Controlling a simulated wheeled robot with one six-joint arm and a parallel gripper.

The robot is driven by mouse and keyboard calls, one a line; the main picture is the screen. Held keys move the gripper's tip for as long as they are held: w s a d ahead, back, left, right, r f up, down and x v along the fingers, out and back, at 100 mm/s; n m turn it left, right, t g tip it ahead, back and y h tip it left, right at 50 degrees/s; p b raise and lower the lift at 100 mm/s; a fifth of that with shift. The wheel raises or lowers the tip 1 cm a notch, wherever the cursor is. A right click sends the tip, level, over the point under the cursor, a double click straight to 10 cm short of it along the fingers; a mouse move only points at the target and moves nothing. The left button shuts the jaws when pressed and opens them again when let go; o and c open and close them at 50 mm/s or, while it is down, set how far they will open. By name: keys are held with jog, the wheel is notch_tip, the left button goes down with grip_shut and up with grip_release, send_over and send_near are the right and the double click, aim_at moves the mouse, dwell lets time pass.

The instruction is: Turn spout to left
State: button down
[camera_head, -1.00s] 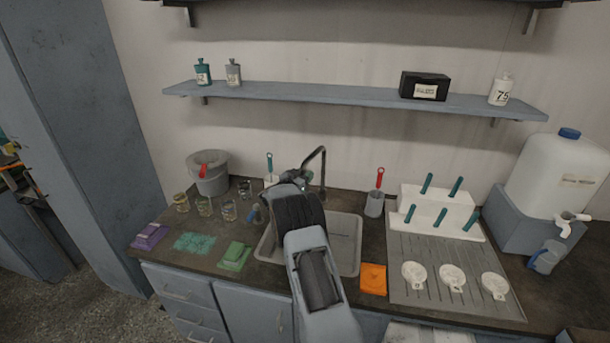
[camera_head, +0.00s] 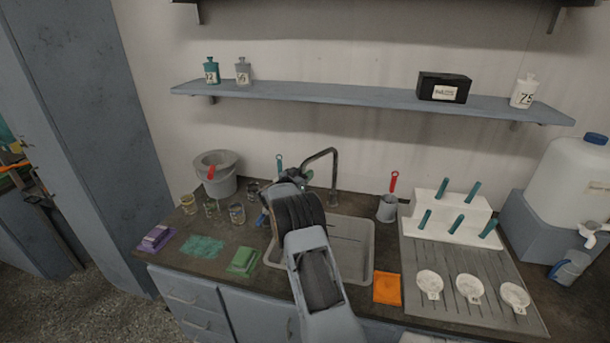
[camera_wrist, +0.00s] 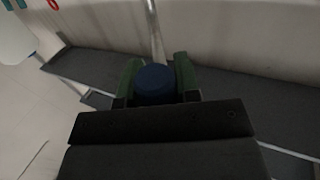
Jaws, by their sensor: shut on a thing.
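The spout (camera_head: 320,154) is a dark, arched tap pipe. It rises behind the grey sink (camera_head: 358,250) and bends to the left toward my gripper (camera_head: 300,177). In the wrist view a round blue piece (camera_wrist: 153,82) sits between the two green fingers of my gripper (camera_wrist: 156,65), which are shut on it. A metal pipe (camera_wrist: 153,25) runs from the top of that view down to the blue piece, which looks like the spout's end. In the head view my wrist hides the spout's tip and the left part of the sink.
Several glass jars (camera_head: 237,213) and a grey bucket (camera_head: 217,180) stand left of the sink. A purple sponge (camera_head: 156,238) and a green sponge (camera_head: 243,261) lie in front. A holder with a red-handled brush (camera_head: 387,207) and an orange cloth (camera_head: 387,288) are at the right.

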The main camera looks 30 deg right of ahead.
jog(key=c, duration=1.1)
grip_release()
jog(key=shift+a, duration=0.2)
jog(key=shift+o, duration=1.4)
jog(key=shift+s+d, duration=0.1)
jog(key=shift+d, duration=0.15)
jog(key=shift+a, duration=0.1)
jog(key=b+v, duration=0.3)
jog(key=v, duration=1)
jog(key=shift+s+a, duration=0.15)
jog(key=shift+a, duration=0.2)
